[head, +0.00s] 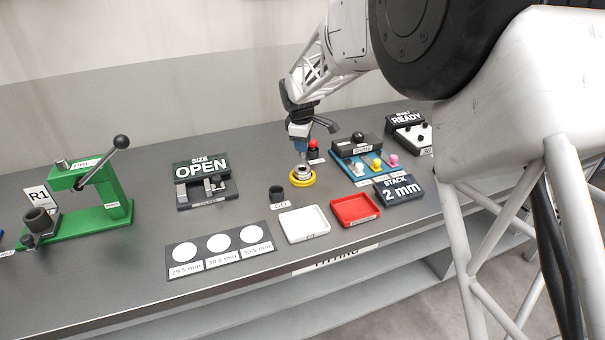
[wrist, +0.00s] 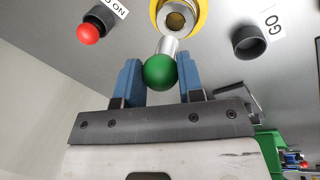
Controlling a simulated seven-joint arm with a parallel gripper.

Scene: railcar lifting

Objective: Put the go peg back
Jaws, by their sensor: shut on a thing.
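The go peg has a green ball knob (wrist: 159,71) and a short silver shaft, seen in the wrist view. My gripper (wrist: 160,78) is shut on the peg, with a blue finger on each side of the knob. The shaft points toward a metal ring part in a yellow ring (wrist: 156,10); its open bore shows beyond the shaft, and I cannot tell the exact gap. In the head view my gripper (head: 299,138) is above the yellow ring (head: 302,179). The dark GO holder (head: 277,196) stands empty left of the ring; it also shows in the wrist view (wrist: 249,43).
The red NO GO peg (head: 313,144) stands behind the yellow ring. A white tray (head: 304,225) and a red tray (head: 355,208) lie in front. The SIZE OPEN stand (head: 202,168) and green press (head: 110,212) are left.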

